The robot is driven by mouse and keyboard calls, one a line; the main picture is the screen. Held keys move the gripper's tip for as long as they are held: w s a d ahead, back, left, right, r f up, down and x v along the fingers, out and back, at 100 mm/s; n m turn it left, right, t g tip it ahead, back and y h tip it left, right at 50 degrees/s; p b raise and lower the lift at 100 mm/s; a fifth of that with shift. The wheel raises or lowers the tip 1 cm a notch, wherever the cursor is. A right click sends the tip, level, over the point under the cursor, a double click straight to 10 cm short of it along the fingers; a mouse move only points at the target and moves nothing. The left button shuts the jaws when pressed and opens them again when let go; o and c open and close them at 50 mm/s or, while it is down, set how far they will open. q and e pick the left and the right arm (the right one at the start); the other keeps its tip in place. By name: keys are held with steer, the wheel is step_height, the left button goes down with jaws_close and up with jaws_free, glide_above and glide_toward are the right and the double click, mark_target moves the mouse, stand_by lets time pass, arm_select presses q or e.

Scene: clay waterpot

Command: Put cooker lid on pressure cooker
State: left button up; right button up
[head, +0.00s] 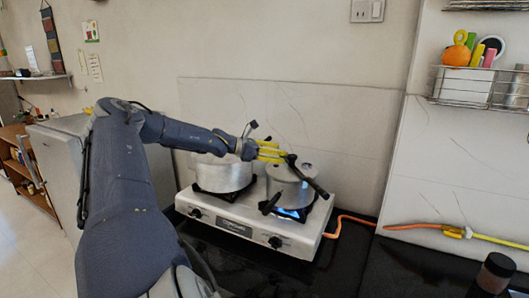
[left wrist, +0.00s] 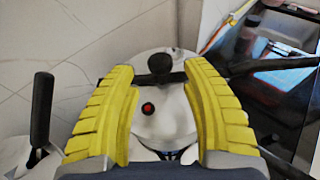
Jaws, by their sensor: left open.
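The metal pressure cooker (head: 287,190) stands on the right burner of the stove, with a blue flame below it. The silver cooker lid (left wrist: 162,118) has a black knob, a small red button and a long black handle, and shows between my fingers in the left wrist view. In the head view its black handle (head: 312,181) slants down to the right at the cooker's top. I cannot tell whether the lid is fully seated. My left gripper (head: 271,151) is open, its yellow fingers either side of the lid's knob and handle, with no clear grip. My right gripper is not in view.
A second metal pot (head: 221,173) stands on the left burner of the white stove (head: 240,226). An orange gas hose (head: 345,219) runs behind to the right. A dark bottle (head: 494,274) stands at the lower right. The black counter right of the stove is mostly clear.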

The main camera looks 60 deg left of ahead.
arm_select(q)
steer(key=shift+v, duration=2.7)
